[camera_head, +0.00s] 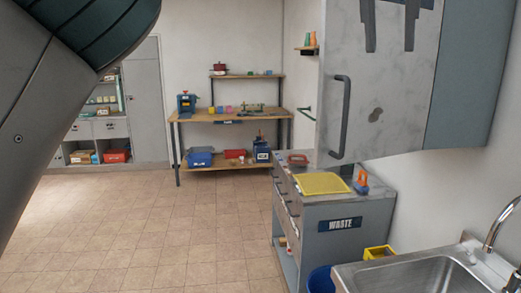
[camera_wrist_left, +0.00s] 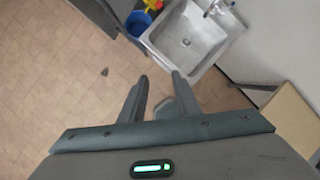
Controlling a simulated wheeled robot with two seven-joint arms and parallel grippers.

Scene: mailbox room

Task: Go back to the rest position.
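My left gripper (camera_wrist_left: 160,76) shows in the left wrist view, its two fingers apart with bare floor and the sink's edge seen beyond the gap. It looks open and empty. In the head view only a large grey link of my left arm, with a dark green ring, fills the upper left; its fingers are out of the picture there. My right gripper is in neither view.
A steel sink (camera_head: 432,275) with a tap stands at the lower right, also in the wrist view (camera_wrist_left: 205,50). A WASTE cabinet (camera_head: 345,240), a blue bin (camera_head: 320,281) and an overhead cabinet (camera_head: 385,100) are nearby. A workbench (camera_head: 230,116) stands behind. The tiled floor left is clear.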

